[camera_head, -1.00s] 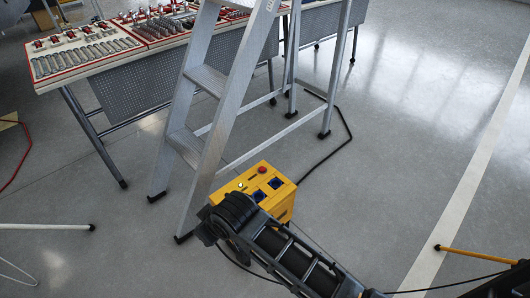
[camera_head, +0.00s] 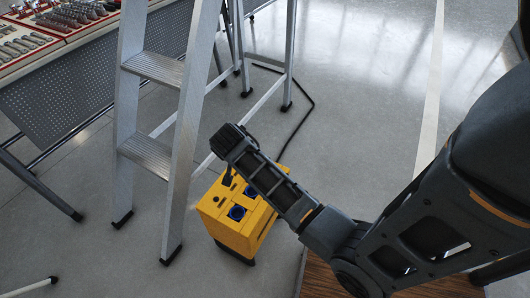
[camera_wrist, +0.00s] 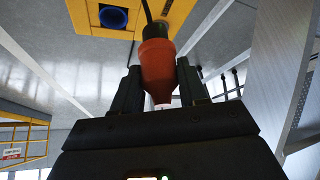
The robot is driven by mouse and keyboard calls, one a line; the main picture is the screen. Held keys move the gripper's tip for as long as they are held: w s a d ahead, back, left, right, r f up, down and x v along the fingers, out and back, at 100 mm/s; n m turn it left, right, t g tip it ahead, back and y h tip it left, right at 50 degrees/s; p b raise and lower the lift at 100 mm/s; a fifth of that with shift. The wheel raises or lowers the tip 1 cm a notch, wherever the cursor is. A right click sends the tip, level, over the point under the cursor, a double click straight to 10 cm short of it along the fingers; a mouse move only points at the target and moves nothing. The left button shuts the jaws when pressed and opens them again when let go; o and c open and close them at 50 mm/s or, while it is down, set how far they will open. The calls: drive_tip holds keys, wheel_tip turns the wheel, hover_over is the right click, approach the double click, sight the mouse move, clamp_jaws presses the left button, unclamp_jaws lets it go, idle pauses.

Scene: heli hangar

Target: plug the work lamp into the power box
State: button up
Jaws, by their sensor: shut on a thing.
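The yellow power box (camera_head: 232,243) stands on the floor in the head view, with blue sockets (camera_head: 237,212) on its top face. In the wrist view the box (camera_wrist: 88,14) fills the top edge, with one blue socket (camera_wrist: 113,17) plain and empty. My gripper (camera_wrist: 157,85) is shut on the orange-red plug (camera_wrist: 157,62), whose black end (camera_wrist: 158,29) lies over the box's edge in the picture. A black cable shows beside that end. I cannot tell whether the plug touches the box. In the head view my wrist hides the plug. I cannot make out the work lamp.
A metal stepladder (camera_head: 185,130) stands close to the left of the box. A workbench with tools (camera_head: 40,45) is at upper left. A black cable (camera_head: 300,125) lies on the floor behind the box. Open floor (camera_head: 360,110) is to the right.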

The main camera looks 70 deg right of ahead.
drive_tip(key=s+d+f+m+g+b, duration=0.2)
drive_tip(key=s+d+m+g, duration=0.1)
drive_tip(key=s+d+m, duration=0.25)
drive_tip(key=shift+n, duration=0.45)
drive_tip(key=f+b, duration=0.1)
drive_tip(key=f, duration=0.1)
drive_tip(key=f+b, duration=0.1)
drive_tip(key=b, duration=0.1)
drive_tip(key=s+f+b, duration=0.1)
drive_tip(key=f+b, duration=0.1)
drive_tip(key=shift+d+f, duration=0.35)
drive_tip(key=shift+d, duration=0.05)
drive_tip(key=shift+a+p, duration=0.1)
drive_tip(key=shift+p, duration=0.45)
drive_tip(key=shift+f+b, duration=1.05)
drive_tip(key=shift+f, duration=0.65)
drive_tip(key=o, duration=1.7)
drive_tip(key=shift+c, duration=0.2)
wheel_tip(320, 180, up, 11)
drive_tip(key=p, duration=1)
